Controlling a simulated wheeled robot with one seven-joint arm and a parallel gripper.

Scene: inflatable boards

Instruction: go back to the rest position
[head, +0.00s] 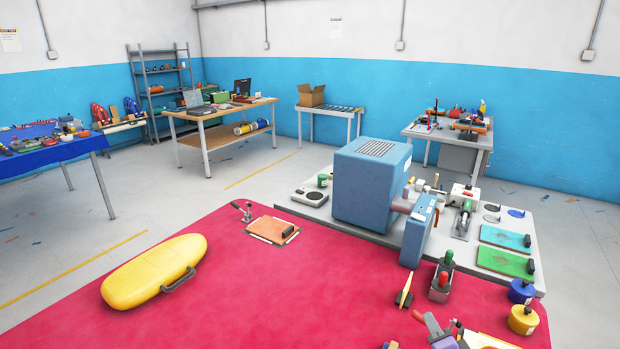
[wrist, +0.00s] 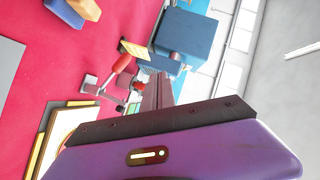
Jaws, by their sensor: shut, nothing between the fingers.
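My gripper (wrist: 158,92) shows in the wrist view, with a purple body and dark fingers. The fingers are together and hold nothing. They point over the red table top (head: 290,290), towards a blue box-shaped machine in the background. The wrist view is strongly turned. A red-handled metal clamp (wrist: 119,72) shows to the left of the fingers in that view; I cannot tell how far apart they are.
In the head view, a yellow inflatable board (head: 150,270) lies at the left of the red table. An orange board (head: 273,229) lies near its far edge. The blue machine (head: 370,182) stands on a grey bench behind. Several tools crowd the right; the middle of the red table is clear.

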